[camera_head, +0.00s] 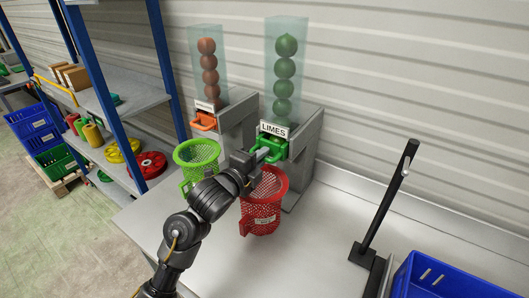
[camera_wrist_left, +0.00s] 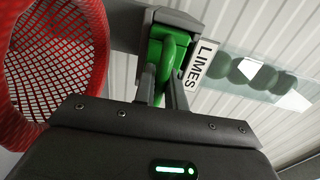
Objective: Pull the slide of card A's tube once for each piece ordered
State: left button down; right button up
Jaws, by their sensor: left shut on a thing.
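A clear tube of green limes (camera_head: 284,66) stands on a grey dispenser, with a "LIMES" label (camera_head: 273,129) and a green slide (camera_head: 272,147) under it. A clear tube of orange-red fruit (camera_head: 208,68) stands to its left, with an orange slide (camera_head: 204,121); its label is too small to read. My left gripper (camera_head: 262,156) is shut on the green slide's handle. In the left wrist view the fingers (camera_wrist_left: 170,90) close on the green handle (camera_wrist_left: 168,55) beside the "LIMES" label. My right gripper is not in view. I see no card marked A.
A red mesh basket (camera_head: 264,204) hangs below the lime slide, close to my left gripper. A green mesh basket (camera_head: 197,160) hangs below the orange slide. A black stand (camera_head: 384,205) and blue crate (camera_head: 450,279) are at right. The table's front middle is clear.

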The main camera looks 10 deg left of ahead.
pick_arm(q)
jog(key=p+v, duration=0.2)
jog(key=v, duration=0.6)
jog(key=shift+s+a+f, duration=0.15)
jog(key=shift+s+f, duration=0.1)
jog(key=shift+f, duration=0.05)
jog(key=shift+w, duration=0.1)
dwell(0.7)
jog(key=b+x, duration=0.2)
jog(key=x, duration=0.8)
jog(key=shift+w+r+b, duration=0.15)
jog(key=shift+r+b, duration=0.1)
jog(key=shift+b, duration=0.15)
dwell(0.7)
